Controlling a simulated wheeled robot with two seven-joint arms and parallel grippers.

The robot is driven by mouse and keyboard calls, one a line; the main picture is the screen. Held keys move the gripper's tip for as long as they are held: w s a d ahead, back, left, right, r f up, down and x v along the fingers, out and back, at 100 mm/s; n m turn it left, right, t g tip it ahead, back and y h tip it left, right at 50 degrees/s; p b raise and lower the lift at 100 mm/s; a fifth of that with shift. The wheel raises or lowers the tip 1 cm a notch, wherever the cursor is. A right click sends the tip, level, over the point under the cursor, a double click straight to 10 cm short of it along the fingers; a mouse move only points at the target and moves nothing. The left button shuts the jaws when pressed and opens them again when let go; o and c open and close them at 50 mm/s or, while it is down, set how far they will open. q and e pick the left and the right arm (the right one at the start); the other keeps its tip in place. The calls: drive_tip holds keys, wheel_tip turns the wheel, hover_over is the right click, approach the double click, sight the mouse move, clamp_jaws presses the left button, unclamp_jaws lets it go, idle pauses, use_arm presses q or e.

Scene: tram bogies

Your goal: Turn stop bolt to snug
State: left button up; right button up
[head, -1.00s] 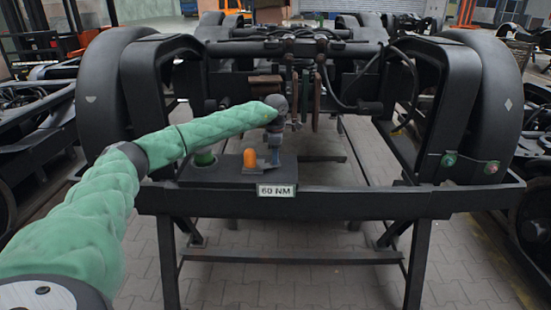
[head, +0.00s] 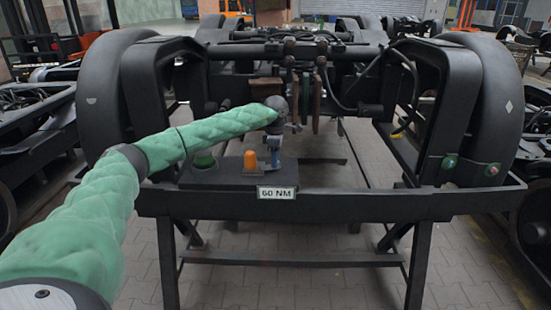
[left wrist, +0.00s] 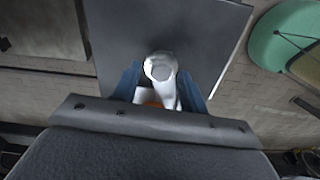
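My left gripper (head: 275,157) is low over the dark plate (head: 225,178) of the stand, just right of an orange knob (head: 250,160). In the left wrist view its two blue fingers (left wrist: 160,85) are apart, on either side of a pale round-headed piece (left wrist: 160,67). A thin gap shows at the left finger; contact at the right one is unclear. Some orange shows behind the piece. A green knob (head: 204,161) is farther left on the plate. I cannot tell which part is the stop bolt. My right gripper is not in view.
A sign reading 60 NM (head: 277,193) hangs on the front beam (head: 350,205). The bogie frame (head: 455,90) and its wheels (head: 110,95) stand behind. The paved floor in front is clear.

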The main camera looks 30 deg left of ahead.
use_arm(q)
drive_tip(key=shift+r, duration=0.4)
wheel_tip(320, 180, up, 6)
drive_tip(key=shift+r+b, duration=0.25)
drive_tip(key=shift+b, duration=0.4)
drive_tip(key=shift+r, duration=0.2)
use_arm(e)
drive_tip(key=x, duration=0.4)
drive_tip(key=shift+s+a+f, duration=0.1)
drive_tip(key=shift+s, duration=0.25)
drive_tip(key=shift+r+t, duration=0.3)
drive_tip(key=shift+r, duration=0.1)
use_arm(q)
drive_tip(key=shift+w, duration=0.1)
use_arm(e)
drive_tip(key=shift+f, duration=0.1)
